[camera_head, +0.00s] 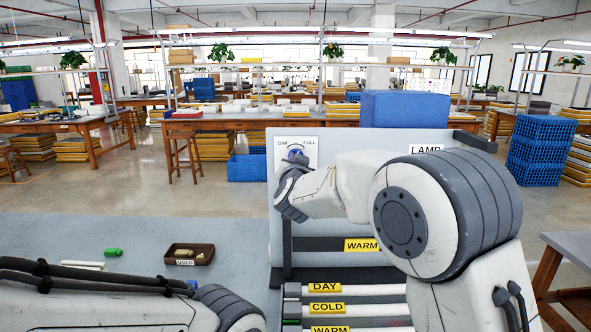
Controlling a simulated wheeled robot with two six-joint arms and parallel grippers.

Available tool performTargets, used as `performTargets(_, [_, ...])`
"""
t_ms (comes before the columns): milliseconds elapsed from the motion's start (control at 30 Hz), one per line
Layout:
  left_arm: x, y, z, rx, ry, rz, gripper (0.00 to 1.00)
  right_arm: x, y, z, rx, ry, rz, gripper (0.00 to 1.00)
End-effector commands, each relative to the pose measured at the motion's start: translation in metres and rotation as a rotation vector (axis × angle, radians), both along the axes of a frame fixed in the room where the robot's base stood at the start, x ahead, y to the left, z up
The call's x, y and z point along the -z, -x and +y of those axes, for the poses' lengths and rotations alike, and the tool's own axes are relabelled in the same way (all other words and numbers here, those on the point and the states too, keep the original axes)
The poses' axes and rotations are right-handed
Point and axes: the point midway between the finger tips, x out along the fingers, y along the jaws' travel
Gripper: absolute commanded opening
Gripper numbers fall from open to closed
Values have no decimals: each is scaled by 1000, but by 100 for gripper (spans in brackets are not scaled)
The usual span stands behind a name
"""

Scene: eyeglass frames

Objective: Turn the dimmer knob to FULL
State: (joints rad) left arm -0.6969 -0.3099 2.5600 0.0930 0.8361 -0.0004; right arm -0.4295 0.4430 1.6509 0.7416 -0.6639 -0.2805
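The dimmer plate (310,142) is a white square on the upright grey board, with DIM printed at its left and FULL at its right. The blue dimmer knob (296,151) shows only in part below the lettering. My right arm reaches across the board from the right, and its gripper (295,161) is at the knob, mostly hidden behind my wrist. I cannot tell whether its fingers are shut on the knob, nor where the knob points. My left arm lies low at the bottom left; its gripper is not in view.
A LAMP label (425,148) is on the board's upper right. Tubes marked DAY (324,287), COLD and WARM lie in a rack below. A small brown tray (208,249) and a green-ended piece (113,252) lie on the grey table (60,229), which is largely clear at left.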

Motion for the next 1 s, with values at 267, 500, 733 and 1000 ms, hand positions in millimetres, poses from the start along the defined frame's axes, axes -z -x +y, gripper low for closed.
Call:
performTargets(267, [22, 0, 0, 0, 0, 0, 64, 3, 0, -1, -1, -232, -1, 0])
performTargets(500, [32, 0, 0, 0, 0, 0, 64, 2, 0, -1, -1, -370, 0, 0])
performTargets(733, [36, 0, 0, 0, 0, 0, 64, 2, 0, -1, 0, -439, 1, 0])
performTargets(1000, [37, 0, 0, 0, 0, 0, 64, 1, 0, -2, 1, -458, 1, 0])
